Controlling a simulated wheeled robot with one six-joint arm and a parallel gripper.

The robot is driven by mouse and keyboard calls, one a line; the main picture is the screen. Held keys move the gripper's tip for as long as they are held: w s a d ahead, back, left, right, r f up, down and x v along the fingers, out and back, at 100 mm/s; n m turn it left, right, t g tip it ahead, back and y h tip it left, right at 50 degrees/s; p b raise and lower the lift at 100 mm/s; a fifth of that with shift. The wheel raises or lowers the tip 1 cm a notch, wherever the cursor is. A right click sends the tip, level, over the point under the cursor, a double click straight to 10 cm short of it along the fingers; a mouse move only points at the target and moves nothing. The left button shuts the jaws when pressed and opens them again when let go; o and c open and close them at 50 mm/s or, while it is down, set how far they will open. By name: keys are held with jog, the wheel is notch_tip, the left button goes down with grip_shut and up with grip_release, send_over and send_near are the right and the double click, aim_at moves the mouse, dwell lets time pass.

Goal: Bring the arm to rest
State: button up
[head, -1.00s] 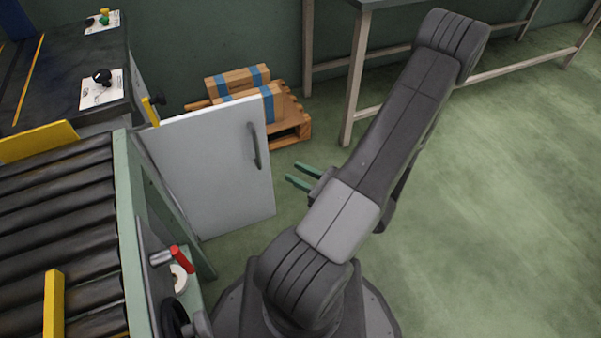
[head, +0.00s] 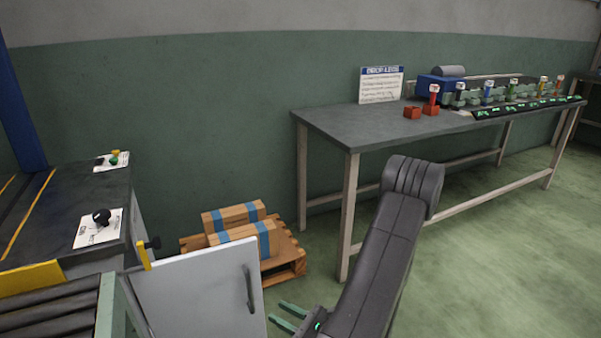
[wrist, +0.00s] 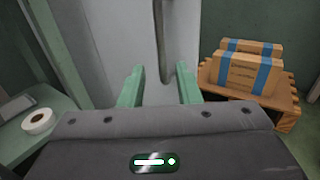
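My gripper (head: 286,317) has two green fingers and shows at the bottom of the head view, just right of a pale cabinet door (head: 200,290). In the wrist view my gripper (wrist: 160,85) has its fingers spread apart with nothing between them. The door's dark vertical handle (head: 249,289) stands beyond the fingertips. The handle also shows in the wrist view (wrist: 160,45), and a gap to the fingers seems to remain, though the distance is hard to tell. My arm is folded, its elbow raised in front of the workbench.
Boxes with blue tape (head: 240,239) lie on a wooden pallet (head: 291,262) behind the door. A grey workbench (head: 335,128) with red blocks stands at right. A roller conveyor (head: 50,310) is at lower left. A tape roll (wrist: 37,121) lies left of my gripper. Floor at right is clear.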

aim_at(252, 297)
jog(key=shift+b+x, duration=0.9)
jog(key=shift+x, duration=4.25)
jog(key=shift+r, duration=0.15)
